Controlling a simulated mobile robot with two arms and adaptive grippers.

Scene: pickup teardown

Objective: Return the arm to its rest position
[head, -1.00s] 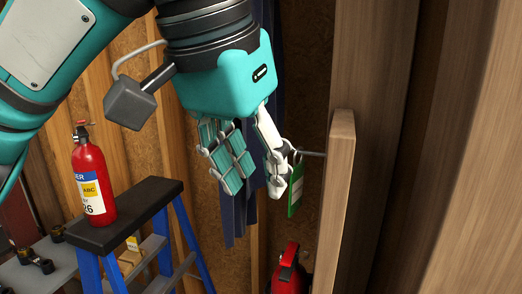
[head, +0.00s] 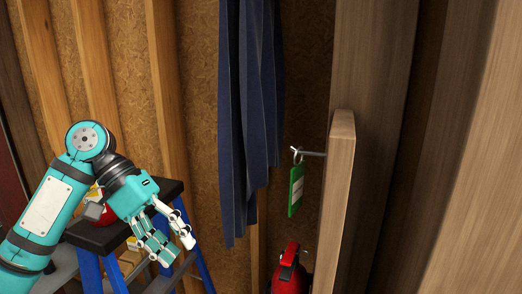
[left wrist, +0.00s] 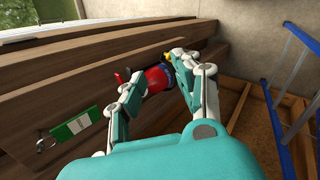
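My left arm is at the lower left of the head view. Its gripper (head: 168,240) is open and empty, in front of the blue stepladder. In the left wrist view the gripper (left wrist: 160,75) has its fingers spread, with a red object showing beyond them. A green tag on a ring (head: 296,190) hangs from a metal peg on the wooden post, well to the right of my gripper. The green tag also shows in the left wrist view (left wrist: 75,128). My right gripper is in neither view.
A blue stepladder with a dark top (head: 100,236) stands behind my arm, a red object on it mostly hidden. Dark blue cloth (head: 240,120) hangs at the middle. A red item (head: 290,272) sits below the tag. A wooden post (head: 338,200) stands at right.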

